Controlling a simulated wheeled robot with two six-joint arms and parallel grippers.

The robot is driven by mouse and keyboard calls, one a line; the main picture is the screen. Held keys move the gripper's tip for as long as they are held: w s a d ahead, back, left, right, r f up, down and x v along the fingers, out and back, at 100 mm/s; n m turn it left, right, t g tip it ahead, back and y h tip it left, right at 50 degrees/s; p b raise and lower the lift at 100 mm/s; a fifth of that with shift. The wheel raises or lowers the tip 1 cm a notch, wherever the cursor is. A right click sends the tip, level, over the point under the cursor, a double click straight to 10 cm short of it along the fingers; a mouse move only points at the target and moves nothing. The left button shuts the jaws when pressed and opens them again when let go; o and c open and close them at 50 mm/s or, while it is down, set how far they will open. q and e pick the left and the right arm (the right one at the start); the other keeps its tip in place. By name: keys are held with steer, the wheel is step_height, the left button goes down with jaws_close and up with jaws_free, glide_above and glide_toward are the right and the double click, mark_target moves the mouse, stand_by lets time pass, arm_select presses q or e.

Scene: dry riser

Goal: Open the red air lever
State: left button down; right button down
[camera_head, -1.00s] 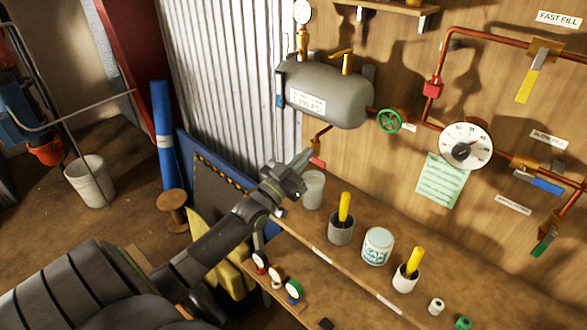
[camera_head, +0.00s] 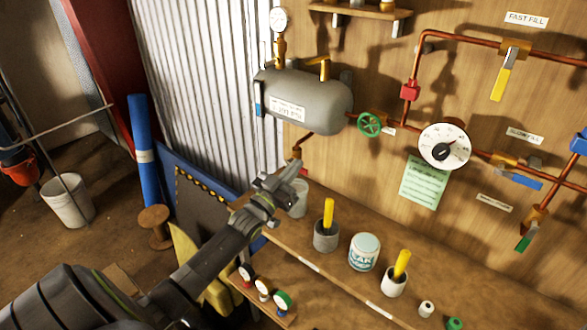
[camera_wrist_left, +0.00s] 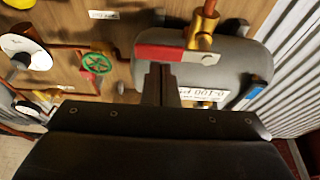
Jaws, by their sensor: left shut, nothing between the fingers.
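The red air lever (camera_wrist_left: 175,53) shows in the wrist view as a flat red and bare-metal handle. It sticks out sideways from a brass valve (camera_wrist_left: 203,28), across the line of its pipe. In the head view only a small red end of the lever (camera_head: 303,171) shows beside my fingertips; the rest is hidden. My left gripper (camera_head: 290,172) is shut and empty, close to the lever. In the wrist view its closed fingers (camera_wrist_left: 160,85) point at the lever's underside in the picture; I cannot tell whether they touch it. My right gripper is not in view.
A grey tank (camera_head: 305,100) hangs on the wall above, with a green handwheel (camera_head: 369,124) to its right. Below, a wooden bench (camera_head: 330,285) holds a grey cup (camera_head: 326,236), a white tin (camera_head: 364,252) and a white cup (camera_head: 394,282). A clear cup (camera_head: 298,200) stands just behind my gripper.

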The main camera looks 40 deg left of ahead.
arm_select(q)
steer(key=shift+f+m+b, duration=0.25)
steer(key=shift+m+b, duration=0.25)
steer(key=shift+b, duration=0.25)
steer(key=m+h+b, duration=0.1)
steer(key=m, duration=0.1)
steer(key=f+m+h+b, duration=0.1)
steer(key=m+b, duration=0.1)
steer(key=m+g+h+b, duration=0.1)
steer(key=m, duration=0.1)
steer(key=shift+d+f, duration=0.1)
steer(key=shift+f, duration=0.3)
steer(key=shift+w+a+f+m+g+h+p, duration=0.1)
steer(key=shift+a+f+m+g+h+p, duration=0.45)
steer(key=shift+m, duration=1.95)
steer(key=shift+s+a+f+m+g+h+p, duration=0.2)
steer(key=shift+a+f+m+g+p, duration=0.65)
steer(key=shift+m, duration=1.65)
steer(key=shift+w+a+f+m+g+h+p, duration=0.25)
steer(key=shift+f+m+g+h+p, duration=0.45)
steer(key=shift+m, duration=1.8)
steer(key=shift+r+y, duration=0.15)
steer(key=shift+y, duration=0.1)
